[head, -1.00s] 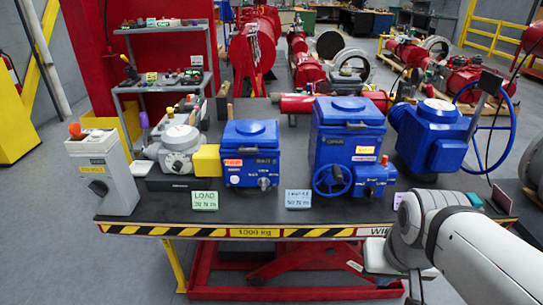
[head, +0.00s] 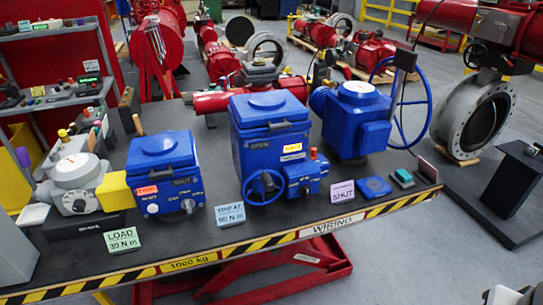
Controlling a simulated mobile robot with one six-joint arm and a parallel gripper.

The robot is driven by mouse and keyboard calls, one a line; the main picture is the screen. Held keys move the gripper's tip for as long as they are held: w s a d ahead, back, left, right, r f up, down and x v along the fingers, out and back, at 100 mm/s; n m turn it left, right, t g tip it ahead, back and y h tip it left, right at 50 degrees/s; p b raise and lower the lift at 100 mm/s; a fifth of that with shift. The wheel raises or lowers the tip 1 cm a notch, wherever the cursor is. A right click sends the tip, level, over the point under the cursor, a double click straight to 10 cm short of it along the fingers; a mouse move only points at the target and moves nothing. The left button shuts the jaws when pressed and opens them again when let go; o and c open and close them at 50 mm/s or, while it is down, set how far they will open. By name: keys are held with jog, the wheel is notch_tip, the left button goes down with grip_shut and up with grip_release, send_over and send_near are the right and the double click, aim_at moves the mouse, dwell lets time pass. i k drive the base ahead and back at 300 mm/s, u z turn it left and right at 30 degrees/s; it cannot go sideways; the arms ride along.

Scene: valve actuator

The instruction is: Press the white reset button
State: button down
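A small white round button (head: 152,209) shows on the front of the left blue actuator (head: 165,165), below its orange label and left of a dark knob (head: 187,205). A white piece of my arm shows at the bottom right edge. My gripper is not in view.
The dark bench (head: 200,240) has a striped front edge. Load, temperature and SHUT cards stand along it. A grey gauge unit (head: 75,180) and yellow block are at left, a blue actuator with large handwheel (head: 358,125) at right. Open floor lies at front right.

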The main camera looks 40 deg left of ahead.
aim_at(152, 208)
jog(key=z, duration=0.35)
jog(key=k, duration=1.45)
jog(key=u, duration=1.55)
jog(key=i, duration=1)
jog(key=u, duration=0.05)
